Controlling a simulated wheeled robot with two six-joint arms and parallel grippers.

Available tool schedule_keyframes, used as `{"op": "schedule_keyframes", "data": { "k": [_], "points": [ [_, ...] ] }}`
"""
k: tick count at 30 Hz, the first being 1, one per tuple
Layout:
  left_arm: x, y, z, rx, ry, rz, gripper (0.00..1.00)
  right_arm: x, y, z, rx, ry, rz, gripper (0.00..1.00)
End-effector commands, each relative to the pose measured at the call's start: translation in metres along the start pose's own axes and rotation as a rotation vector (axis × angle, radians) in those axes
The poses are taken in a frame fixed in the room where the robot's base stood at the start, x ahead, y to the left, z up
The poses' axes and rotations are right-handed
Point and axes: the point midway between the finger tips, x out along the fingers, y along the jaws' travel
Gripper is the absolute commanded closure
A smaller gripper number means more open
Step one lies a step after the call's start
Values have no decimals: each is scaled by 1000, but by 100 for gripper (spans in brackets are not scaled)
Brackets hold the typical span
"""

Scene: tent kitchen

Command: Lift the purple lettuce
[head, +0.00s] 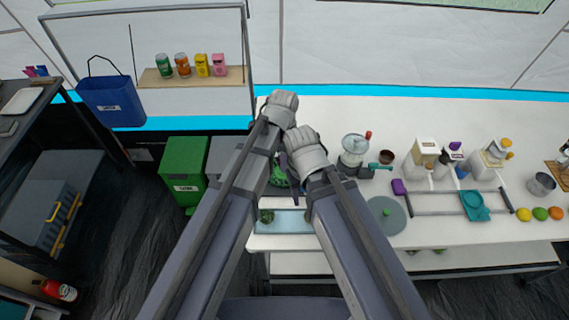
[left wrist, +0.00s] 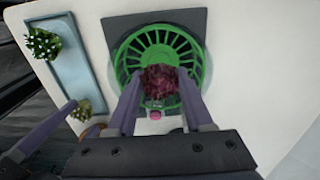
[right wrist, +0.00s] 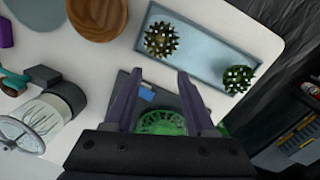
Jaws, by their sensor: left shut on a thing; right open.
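The purple lettuce (left wrist: 160,80) is a dark purple-red leafy clump inside a green slotted basket (left wrist: 136,50), seen in the left wrist view. My left gripper (left wrist: 158,98) reaches into the basket and is shut on the lettuce, one finger on each side.

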Motion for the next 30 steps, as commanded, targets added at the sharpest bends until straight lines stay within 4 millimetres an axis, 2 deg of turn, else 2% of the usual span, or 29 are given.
{"op": "schedule_keyframes", "data": {
  "k": [1,18,30],
  "points": [
    [-10,0,0,0,0,0,80,-10,1,1,0,0,0,44],
    [-63,0,0,0,0,0,80,-63,6,4,0,0,0,44],
    [-64,0,0,0,0,0,80,-63,6,4,0,0,0,44]
  ]
}}
